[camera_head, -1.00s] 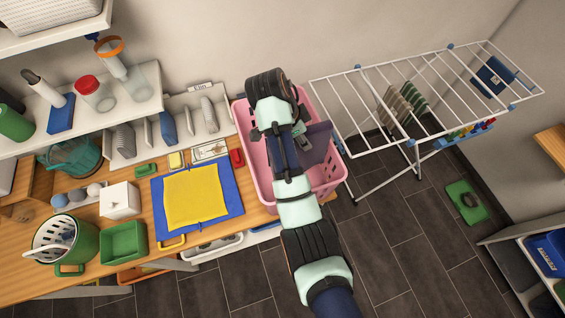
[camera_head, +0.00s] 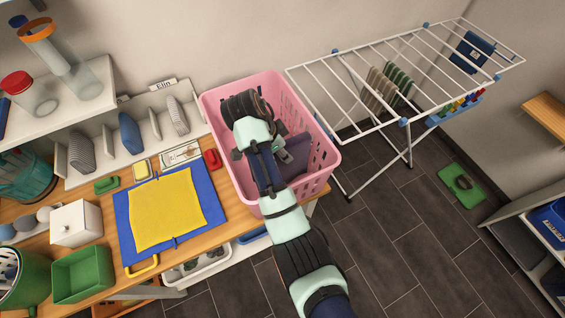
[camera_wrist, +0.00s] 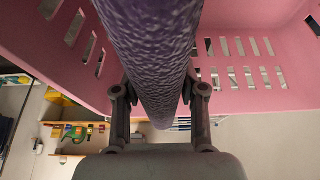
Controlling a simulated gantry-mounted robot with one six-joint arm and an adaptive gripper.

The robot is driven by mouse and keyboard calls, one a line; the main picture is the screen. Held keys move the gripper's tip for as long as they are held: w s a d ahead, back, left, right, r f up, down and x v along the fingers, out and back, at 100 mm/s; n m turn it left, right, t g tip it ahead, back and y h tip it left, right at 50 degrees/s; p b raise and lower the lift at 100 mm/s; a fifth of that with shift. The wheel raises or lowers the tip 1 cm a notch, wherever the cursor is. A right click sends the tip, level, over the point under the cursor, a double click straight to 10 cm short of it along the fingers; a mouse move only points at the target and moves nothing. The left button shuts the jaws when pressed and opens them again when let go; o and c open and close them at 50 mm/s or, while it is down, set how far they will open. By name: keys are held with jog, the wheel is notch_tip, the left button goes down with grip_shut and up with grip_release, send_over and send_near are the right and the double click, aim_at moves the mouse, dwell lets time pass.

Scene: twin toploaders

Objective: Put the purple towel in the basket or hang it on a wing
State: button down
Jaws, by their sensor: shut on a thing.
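The purple towel (camera_head: 297,153) is inside the pink basket (camera_head: 325,162) in the head view, partly hidden by my arm. In the wrist view the towel (camera_wrist: 150,50) hangs as a thick textured fold between the two fingers. My gripper (camera_wrist: 158,105) is shut on it, with pink slotted basket walls (camera_wrist: 240,65) around it. In the head view my gripper (camera_head: 282,156) is within the basket's outline, and its fingertips are hard to make out. The drying rack (camera_head: 375,85) stands to the right of the basket, with striped cloths and a blue cloth on it.
A yellow cloth (camera_head: 168,210) lies on a blue one (camera_head: 122,215) on the wooden table left of the basket. A red item (camera_head: 212,159) lies close to the basket's left side. Dark floor (camera_head: 390,220) is open at the lower right.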

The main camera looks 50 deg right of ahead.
notch_tip(320, 180, down, 5)
jog(key=shift+s+f, duration=0.1)
jog(key=c, duration=0.7)
grip_release()
jog(key=shift+o, duration=0.2)
jog(key=p+v, duration=0.5)
jog(key=v, duration=0.6)
jog(key=shift+r, duration=0.25)
jog(key=shift+a+r+p, duration=0.2)
jog(key=shift+r+p, duration=0.2)
jog(key=shift+p, duration=0.35)
jog(key=shift+f, duration=0.1)
jog(key=shift+a, duration=0.1)
